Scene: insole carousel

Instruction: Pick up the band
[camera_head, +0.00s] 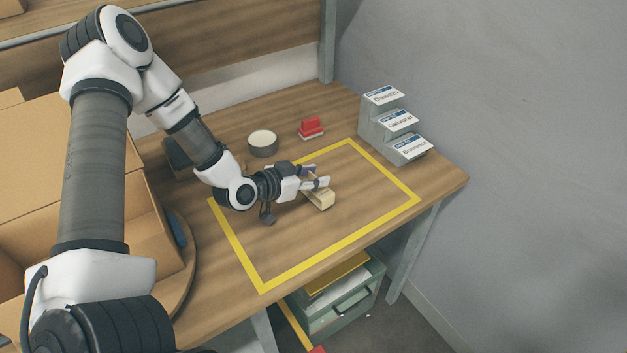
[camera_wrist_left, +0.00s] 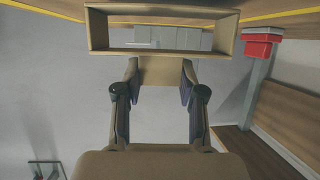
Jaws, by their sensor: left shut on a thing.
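The band (camera_head: 322,198) is a pale tan rectangular sleeve inside the yellow outline on the table. My left gripper (camera_head: 316,182) is shut on it, its fingers reaching in from the left. In the left wrist view the band (camera_wrist_left: 160,53) is an open rectangular frame at the top, with the grey wall showing through it. The left fingertips (camera_wrist_left: 160,72) are on either side of a tan part just below this opening. I cannot tell whether the band touches the table. My right gripper is not in view.
A yellow outline (camera_head: 345,245) marks the table top. A round dark tin with a pale top (camera_head: 263,143) and a red block (camera_head: 311,127) stand behind. A stepped grey stand with labelled cards (camera_head: 385,128) is at the back right. A cardboard box (camera_head: 45,165) is at left.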

